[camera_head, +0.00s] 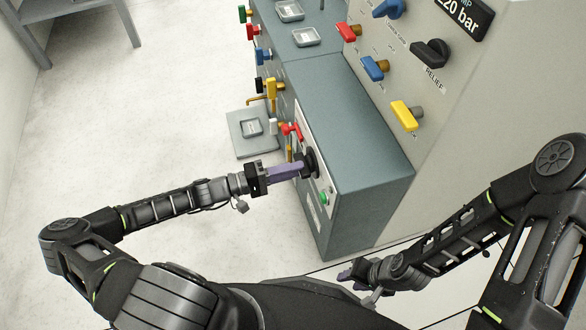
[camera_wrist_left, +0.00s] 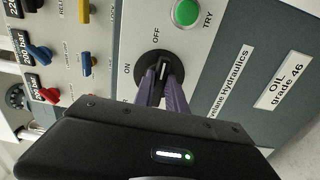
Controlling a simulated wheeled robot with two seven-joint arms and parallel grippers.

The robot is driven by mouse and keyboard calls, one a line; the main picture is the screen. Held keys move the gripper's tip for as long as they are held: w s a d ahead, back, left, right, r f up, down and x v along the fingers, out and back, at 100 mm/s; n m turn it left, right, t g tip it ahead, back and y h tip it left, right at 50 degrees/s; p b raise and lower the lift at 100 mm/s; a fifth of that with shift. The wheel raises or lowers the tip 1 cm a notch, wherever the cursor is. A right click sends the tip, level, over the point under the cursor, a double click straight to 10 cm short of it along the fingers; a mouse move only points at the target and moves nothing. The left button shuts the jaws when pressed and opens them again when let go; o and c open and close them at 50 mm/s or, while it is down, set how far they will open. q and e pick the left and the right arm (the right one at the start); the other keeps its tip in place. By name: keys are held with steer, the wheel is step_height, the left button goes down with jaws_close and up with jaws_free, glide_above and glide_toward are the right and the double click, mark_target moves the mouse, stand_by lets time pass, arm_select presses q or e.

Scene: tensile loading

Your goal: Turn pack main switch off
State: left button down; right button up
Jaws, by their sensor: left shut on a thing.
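The pack main switch is a black rotary knob, seen in the head view (camera_head: 312,162) on the front of the grey-green cabinet. In the left wrist view the knob (camera_wrist_left: 160,64) has an "ON" label on its left and an "OFF" label above it. My left gripper's purple fingers are shut on the knob's grip, in the head view (camera_head: 299,169) and the left wrist view (camera_wrist_left: 163,76). The fingers partly hide the grip, so its exact angle is hard to tell. My right gripper (camera_head: 352,275) is low in the head view, away from the cabinet controls; its opening is unclear.
A green button (camera_wrist_left: 187,12) marked "TRY" is close to the switch. A red-handled valve (camera_head: 292,130) sits just beyond it on the cabinet (camera_head: 365,170). Several coloured valve handles line the panels. The floor (camera_head: 150,120) left of the cabinet is clear.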

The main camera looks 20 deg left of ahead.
arm_select(q)
steer(key=c, duration=1.4)
jaws_free()
steer(key=shift+o, duration=0.2)
steer(key=p+v, duration=0.1)
steer(key=v, duration=0.7)
steer(key=shift+d+f, duration=0.1)
